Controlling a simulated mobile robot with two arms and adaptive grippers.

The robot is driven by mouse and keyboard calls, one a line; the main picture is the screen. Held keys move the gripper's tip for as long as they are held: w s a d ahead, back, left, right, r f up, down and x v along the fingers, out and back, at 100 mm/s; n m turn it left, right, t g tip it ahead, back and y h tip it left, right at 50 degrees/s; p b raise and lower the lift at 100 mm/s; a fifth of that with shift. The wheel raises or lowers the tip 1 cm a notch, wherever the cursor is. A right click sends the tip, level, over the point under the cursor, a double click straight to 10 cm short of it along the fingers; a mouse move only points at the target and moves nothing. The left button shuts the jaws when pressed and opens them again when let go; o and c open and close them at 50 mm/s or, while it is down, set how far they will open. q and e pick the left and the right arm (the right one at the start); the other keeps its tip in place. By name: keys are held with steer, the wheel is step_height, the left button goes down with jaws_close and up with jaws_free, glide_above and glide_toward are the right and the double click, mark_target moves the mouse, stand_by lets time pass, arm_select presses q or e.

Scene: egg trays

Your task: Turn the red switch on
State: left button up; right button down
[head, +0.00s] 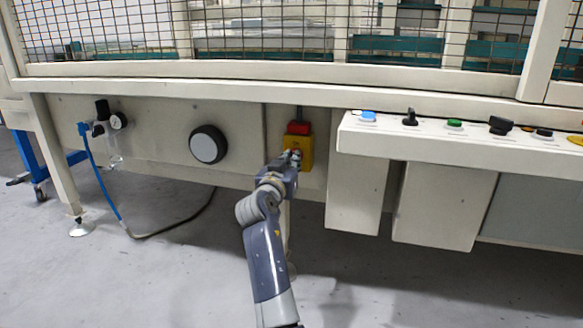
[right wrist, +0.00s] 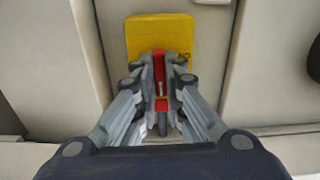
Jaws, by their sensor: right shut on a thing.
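The red switch (right wrist: 159,72) is on a yellow plate (right wrist: 147,33), which is fixed to the beige machine panel. In the right wrist view the switch is a narrow red handle, upright in the picture, between my fingertips. My right gripper (right wrist: 160,85) is shut on it. In the head view my right gripper (head: 292,158) is at the yellow box (head: 305,154) and covers part of it, and the switch is mostly hidden there. My left gripper is not in view.
A control shelf with buttons (head: 454,125) and black knobs juts out on the right. A round dial (head: 208,144) and a gauge (head: 118,121) with a blue hose (head: 98,182) are on the left. The grey floor (head: 180,270) in front is clear.

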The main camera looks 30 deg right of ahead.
steer(key=shift+f, duration=0.15)
stand_by(0.4)
steer(key=c, duration=1.7)
jaws_free()
steer(key=shift+r, duration=0.2)
step_height(320, 180, up, 10)
steer(key=shift+f, duration=0.15)
